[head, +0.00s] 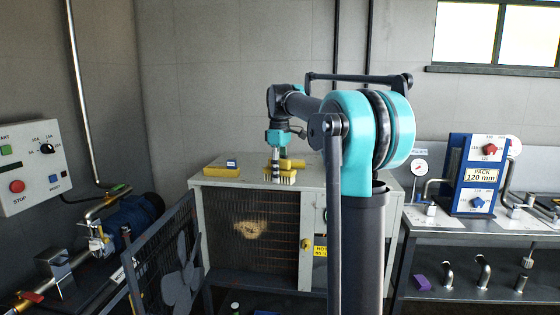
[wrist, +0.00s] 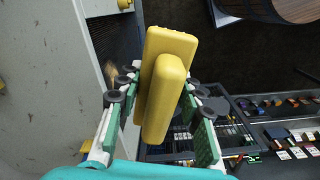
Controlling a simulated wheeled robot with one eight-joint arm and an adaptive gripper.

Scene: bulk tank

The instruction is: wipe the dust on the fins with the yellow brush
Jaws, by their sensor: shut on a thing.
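The yellow brush (head: 292,163) is in my gripper (head: 277,161), with its pale bristles pointing down, around the height of the cabinet's top. In the wrist view the brush (wrist: 170,75) lies between the green-padded fingers of my gripper (wrist: 159,92), which are shut on its handle. It appears out in front of the cabinet's front edge. The fins (head: 280,222) are a dark brown panel in the cabinet's front, below the brush. A tan dust patch (head: 250,230) lies on their left middle. The dust (wrist: 111,70) shows partly in the wrist view, beside the fingers.
The pale cabinet (head: 312,205) has a yellow block-like thing (head: 222,170) on its top at left. A dark mesh guard (head: 165,262) stands to the left of the fins. A bench (head: 480,238) with fittings stands at right. My arm hides part of the cabinet's right side.

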